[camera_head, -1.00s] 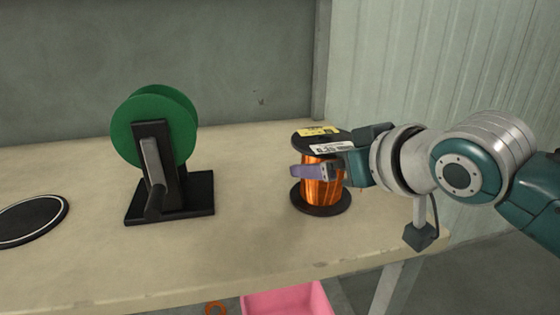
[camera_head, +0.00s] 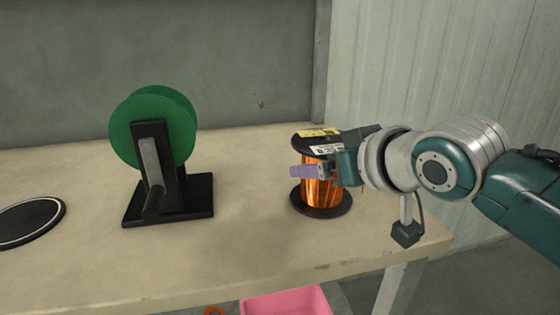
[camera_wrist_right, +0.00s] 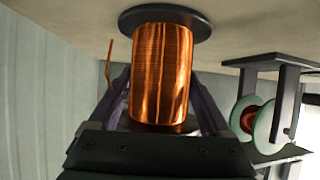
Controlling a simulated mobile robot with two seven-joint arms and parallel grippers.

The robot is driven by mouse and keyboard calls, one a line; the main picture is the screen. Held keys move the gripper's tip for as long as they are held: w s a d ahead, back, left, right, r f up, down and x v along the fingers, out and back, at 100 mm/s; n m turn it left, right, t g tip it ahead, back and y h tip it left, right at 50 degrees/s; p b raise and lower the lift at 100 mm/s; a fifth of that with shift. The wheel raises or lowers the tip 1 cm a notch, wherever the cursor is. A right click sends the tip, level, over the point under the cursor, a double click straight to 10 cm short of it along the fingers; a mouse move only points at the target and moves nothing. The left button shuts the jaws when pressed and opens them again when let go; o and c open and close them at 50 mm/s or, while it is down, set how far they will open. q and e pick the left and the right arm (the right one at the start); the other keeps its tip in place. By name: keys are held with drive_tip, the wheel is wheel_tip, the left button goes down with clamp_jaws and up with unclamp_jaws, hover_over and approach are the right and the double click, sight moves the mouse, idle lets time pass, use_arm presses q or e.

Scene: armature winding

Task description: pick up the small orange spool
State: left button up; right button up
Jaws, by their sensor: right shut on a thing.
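The orange spool (camera_head: 320,193) has shiny copper-coloured wire between black end discs and stands upright on the bench near its right end. Labels lie on its top disc. My right gripper (camera_head: 312,172) reaches in from the right at mid-height, with its purple fingers around the wire part. In the right wrist view the spool (camera_wrist_right: 160,75) fills the space between the fingers (camera_wrist_right: 160,100), and a loose wire end sticks out beside it. The gripper is shut on the spool. The spool's base appears to rest on the bench. My left gripper is not in view.
A green reel (camera_head: 153,128) on a black stand with a crank (camera_head: 168,212) is left of the spool. A flat black disc (camera_head: 30,222) lies at the far left. A pink bin (camera_head: 286,301) is below the bench's front edge. The bench (camera_head: 250,235) between stand and spool is clear.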

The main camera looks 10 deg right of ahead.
clamp_jaws()
drive_tip(key=shift+a+r, duration=0.1)
drive_tip(key=shift+r, duration=0.1)
drive_tip(key=shift+r, duration=0.1)
